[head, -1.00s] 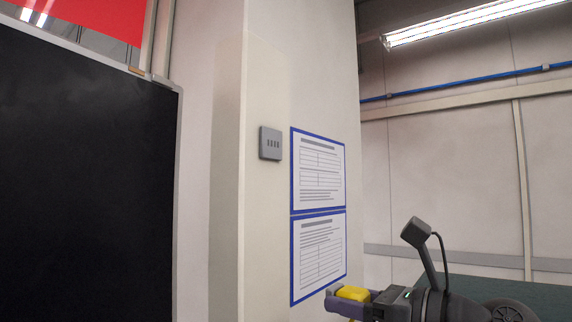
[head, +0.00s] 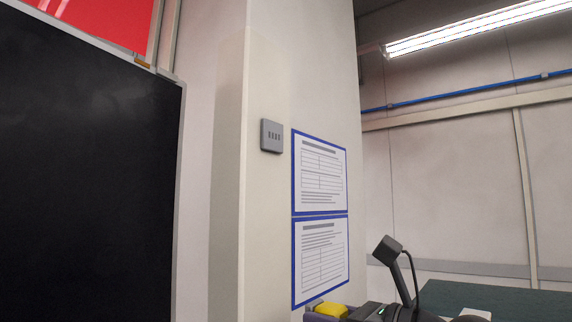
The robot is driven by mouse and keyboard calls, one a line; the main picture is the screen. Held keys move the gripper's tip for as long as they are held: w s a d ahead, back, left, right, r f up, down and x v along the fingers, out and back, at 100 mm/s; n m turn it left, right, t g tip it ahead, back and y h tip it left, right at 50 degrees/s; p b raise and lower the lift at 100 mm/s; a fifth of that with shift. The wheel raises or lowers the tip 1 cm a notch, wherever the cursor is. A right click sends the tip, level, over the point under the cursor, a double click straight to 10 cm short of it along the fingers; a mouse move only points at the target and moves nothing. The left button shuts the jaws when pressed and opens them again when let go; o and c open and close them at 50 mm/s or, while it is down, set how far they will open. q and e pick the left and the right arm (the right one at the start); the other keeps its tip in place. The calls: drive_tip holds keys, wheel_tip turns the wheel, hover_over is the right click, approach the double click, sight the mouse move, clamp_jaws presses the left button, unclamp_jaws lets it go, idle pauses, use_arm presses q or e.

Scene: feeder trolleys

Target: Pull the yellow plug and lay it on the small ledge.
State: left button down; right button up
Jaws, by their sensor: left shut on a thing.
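My left gripper (head: 320,313) is at the bottom edge of the head view, right of centre, and is partly cut off. It is shut on the yellow plug (head: 331,311), of which only the top shows between the fingers. The gripper appears just below the lower posted sheet; I cannot tell how far it is from the wall. The small ledge is not in view, nor is any socket I can make out. My right gripper is not in view.
A pale pillar carries a small grey wall box (head: 271,136) and two blue-framed sheets (head: 320,173). A large black board (head: 85,170) fills the left. A dark green surface (head: 500,299) lies at the lower right. A blue pipe (head: 460,96) runs along the back wall.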

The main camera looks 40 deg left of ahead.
use_arm(q)
drive_tip(key=shift+s+a, duration=0.2)
drive_tip(key=shift+a, duration=1.35)
drive_tip(key=shift+s+a, duration=0.15)
drive_tip(key=shift+a, duration=1.4)
drive_tip(key=shift+f+b, duration=2.05)
drive_tip(key=shift+f, duration=0.4)
drive_tip(key=shift+c, duration=0.7)
unclamp_jaws()
drive_tip(key=shift+d, duration=0.1)
drive_tip(key=w+d, duration=0.1)
drive_tip(key=d, duration=0.9)
